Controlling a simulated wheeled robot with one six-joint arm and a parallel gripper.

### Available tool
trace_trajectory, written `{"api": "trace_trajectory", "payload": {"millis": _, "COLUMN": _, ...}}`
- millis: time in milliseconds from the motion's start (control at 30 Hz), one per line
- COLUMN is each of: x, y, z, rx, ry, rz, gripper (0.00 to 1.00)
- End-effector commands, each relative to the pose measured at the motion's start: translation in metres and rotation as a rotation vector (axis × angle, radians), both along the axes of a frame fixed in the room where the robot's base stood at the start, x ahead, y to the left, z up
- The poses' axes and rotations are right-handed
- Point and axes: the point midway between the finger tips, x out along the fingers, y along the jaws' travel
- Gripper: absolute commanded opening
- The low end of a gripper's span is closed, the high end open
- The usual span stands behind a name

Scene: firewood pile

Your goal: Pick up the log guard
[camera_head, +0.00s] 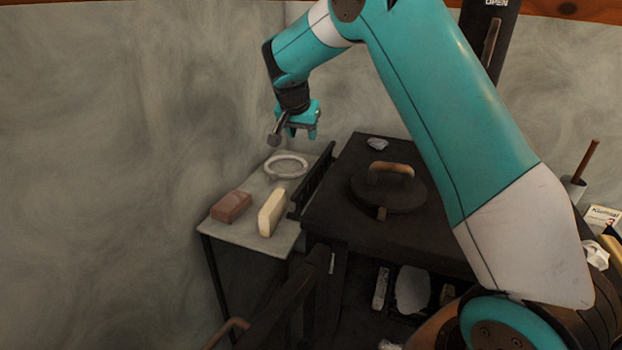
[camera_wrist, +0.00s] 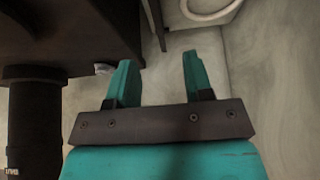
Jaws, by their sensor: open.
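My gripper (camera_head: 297,132) is open and empty, raised above the far end of a small side table. In the wrist view its two teal fingers (camera_wrist: 158,80) stand apart with nothing between them. A black slatted rail (camera_head: 313,180) stands upright between the side table and the dark stove, below and to the right of my gripper. It may be the log guard, but I cannot tell for sure. In the wrist view a narrow dark strip (camera_wrist: 154,22) shows past the fingers, perhaps part of that rail.
The side table (camera_head: 250,238) holds a reddish brick (camera_head: 231,207), a cream block (camera_head: 271,212) and a pale round dish (camera_head: 287,166). The dark stove (camera_head: 352,228) carries a lidded round plate (camera_head: 388,190) and a crumpled scrap (camera_head: 377,144). A wall bounds the left.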

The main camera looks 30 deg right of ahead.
Motion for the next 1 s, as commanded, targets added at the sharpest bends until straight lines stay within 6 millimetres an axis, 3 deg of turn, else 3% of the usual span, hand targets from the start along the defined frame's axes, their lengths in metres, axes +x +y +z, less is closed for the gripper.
{"api": "trace_trajectory", "payload": {"millis": 167, "x": 0.009, "y": -0.020, "z": -0.021, "rx": -0.009, "ry": -0.011, "rz": -0.044, "gripper": 0.47}}
{"api": "trace_trajectory", "payload": {"millis": 533, "x": 0.034, "y": -0.052, "z": -0.091, "rx": -0.007, "ry": -0.011, "rz": -0.039, "gripper": 0.47}}
{"api": "trace_trajectory", "payload": {"millis": 867, "x": 0.043, "y": -0.065, "z": -0.116, "rx": -0.008, "ry": -0.012, "rz": -0.038, "gripper": 0.47}}
{"api": "trace_trajectory", "payload": {"millis": 1000, "x": 0.049, "y": -0.076, "z": -0.135, "rx": -0.007, "ry": -0.010, "rz": -0.038, "gripper": 0.47}}
